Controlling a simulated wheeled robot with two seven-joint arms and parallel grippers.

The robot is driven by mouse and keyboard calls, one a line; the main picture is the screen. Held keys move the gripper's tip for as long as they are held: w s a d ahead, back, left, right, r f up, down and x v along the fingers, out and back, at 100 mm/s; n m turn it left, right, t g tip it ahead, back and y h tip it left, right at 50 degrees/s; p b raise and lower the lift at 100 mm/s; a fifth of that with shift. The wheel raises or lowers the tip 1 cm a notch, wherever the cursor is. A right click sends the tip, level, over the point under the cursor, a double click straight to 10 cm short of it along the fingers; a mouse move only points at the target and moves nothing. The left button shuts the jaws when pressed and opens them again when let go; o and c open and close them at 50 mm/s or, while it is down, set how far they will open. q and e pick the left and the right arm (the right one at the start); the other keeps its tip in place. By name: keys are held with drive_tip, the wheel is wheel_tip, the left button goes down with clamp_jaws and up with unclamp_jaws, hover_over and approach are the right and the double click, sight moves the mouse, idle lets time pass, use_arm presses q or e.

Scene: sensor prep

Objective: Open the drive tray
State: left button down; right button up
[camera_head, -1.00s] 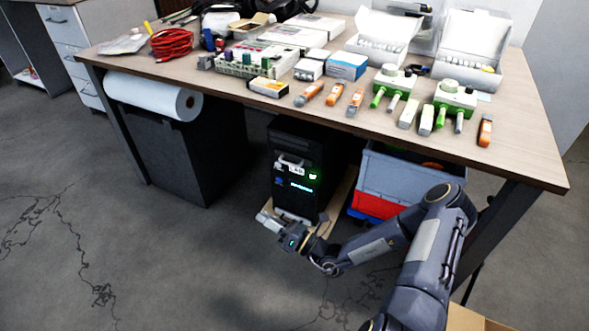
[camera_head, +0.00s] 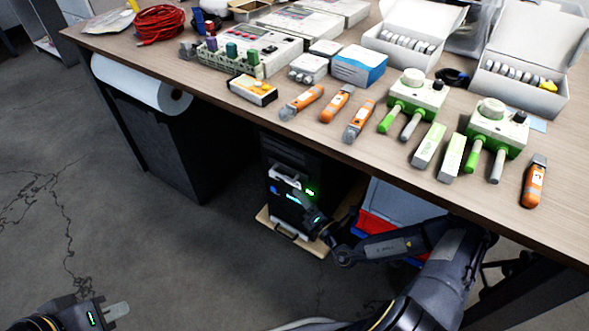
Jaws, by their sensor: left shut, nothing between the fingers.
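The black computer tower (camera_head: 287,155) stands on a wooden board under the table. Its front has a light-coloured handle or label (camera_head: 285,177), a green light and a blue lit strip. I cannot make out a drive tray's edges or whether one sticks out. My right gripper (camera_head: 303,200) is at the tower's front, just below the lit strip, and hides part of it. Whether it touches the tower, and whether its fingers are open, I cannot tell. My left gripper (camera_head: 117,311) is shut and empty at the bottom left, above the floor, far from the tower.
The wooden table (camera_head: 330,150) overhangs the tower and carries instruments, several orange-handled tools and white boxes. A grey bin (camera_head: 397,200) with red below it stands right of the tower, behind my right arm. A dark cabinet and a paper roll (camera_head: 140,85) are to the left. The floor at left is clear.

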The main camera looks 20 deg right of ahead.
sight(286, 179)
drive_tip(key=b+x, duration=0.2)
drive_tip(key=x, duration=0.5)
drive_tip(key=shift+w+a, duration=0.15)
drive_tip(key=shift+w, duration=0.1)
drive_tip(key=shift+r, duration=0.1)
clamp_jaws()
